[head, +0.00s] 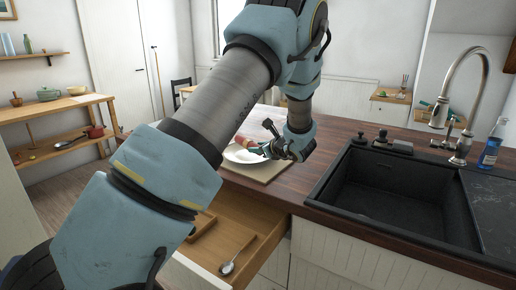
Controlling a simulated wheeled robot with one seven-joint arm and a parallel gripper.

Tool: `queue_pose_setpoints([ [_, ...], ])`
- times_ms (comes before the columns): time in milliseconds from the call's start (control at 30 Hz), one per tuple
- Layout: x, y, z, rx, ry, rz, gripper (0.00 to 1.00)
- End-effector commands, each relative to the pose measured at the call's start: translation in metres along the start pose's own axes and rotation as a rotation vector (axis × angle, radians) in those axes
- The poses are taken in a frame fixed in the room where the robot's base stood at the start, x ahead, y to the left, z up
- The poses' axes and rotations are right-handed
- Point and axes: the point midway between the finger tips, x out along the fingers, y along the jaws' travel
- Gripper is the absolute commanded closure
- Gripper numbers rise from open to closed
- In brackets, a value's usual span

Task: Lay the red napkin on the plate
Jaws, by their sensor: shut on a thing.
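The white plate (236,155) lies on a pale board or mat on the dark wooden counter, left of the sink. Part of it is hidden behind my arm and gripper. The red napkin (242,141) shows as a small red patch at the plate, beside my fingers. My gripper (262,149) is low over the plate and shut on the red napkin. Most of the napkin is hidden, and I cannot tell whether it touches the plate.
An open drawer (205,262) with a spoon (228,267) sticks out below the counter. The black sink (385,200), tall faucet (470,90) and blue bottle (490,152) are at the right. Bare counter (325,160) lies between plate and sink.

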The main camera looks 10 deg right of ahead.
Motion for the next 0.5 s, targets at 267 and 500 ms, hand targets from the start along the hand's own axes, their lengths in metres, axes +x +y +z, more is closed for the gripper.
queue_pose_setpoints([
  [267,0.0016,0.001,-0.0039,0.0,0.0,0.0,1.0],
  [500,0.0028,0.0018,-0.007,0.0,0.0,0.0,1.0],
])
